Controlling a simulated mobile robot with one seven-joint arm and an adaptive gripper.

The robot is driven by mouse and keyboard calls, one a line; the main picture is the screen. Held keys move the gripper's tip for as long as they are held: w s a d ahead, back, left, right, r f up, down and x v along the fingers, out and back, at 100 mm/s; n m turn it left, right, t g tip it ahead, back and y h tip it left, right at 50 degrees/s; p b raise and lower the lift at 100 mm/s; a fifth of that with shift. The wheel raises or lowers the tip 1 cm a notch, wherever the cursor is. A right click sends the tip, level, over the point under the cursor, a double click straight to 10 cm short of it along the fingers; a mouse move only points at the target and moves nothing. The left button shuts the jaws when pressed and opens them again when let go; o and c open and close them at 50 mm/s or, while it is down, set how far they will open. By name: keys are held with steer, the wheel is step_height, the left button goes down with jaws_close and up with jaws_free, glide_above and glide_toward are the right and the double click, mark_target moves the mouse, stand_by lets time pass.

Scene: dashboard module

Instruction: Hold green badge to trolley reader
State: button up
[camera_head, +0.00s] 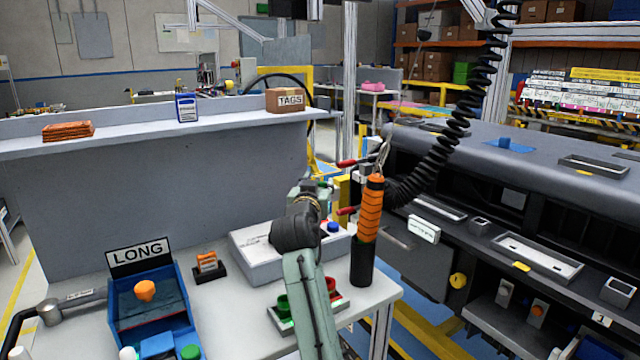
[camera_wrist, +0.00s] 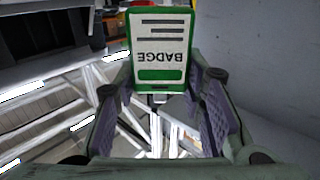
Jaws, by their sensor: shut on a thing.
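The green badge (camera_wrist: 159,45) is a white card with a green border and the word BADGE, upside down in the wrist view. My gripper (camera_wrist: 160,85) is shut on its near end, with one purple-padded finger on each side. The badge stands out beyond the fingertips. In the head view my arm reaches out over the workbench, and its own wrist mostly hides the gripper. The badge cannot be made out there. I cannot pick out the trolley reader with certainty in either view.
An orange-handled tool (camera_head: 370,210) stands in a black holder close right of my arm, below a coiled black cable (camera_head: 455,120). The grey dashboard module (camera_head: 540,190) is at right. A blue LONG bin (camera_head: 150,300) and a grey box (camera_head: 262,250) sit on the workbench (camera_head: 235,325).

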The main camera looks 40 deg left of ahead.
steer(key=shift+f+b, duration=1.85)
steer(key=shift+f, duration=1.25)
steer(key=shift+r+p, duration=2.25)
steer(key=shift+r, duration=0.8)
steer(key=shift+d+f, duration=0.1)
steer(key=shift+f, duration=0.05)
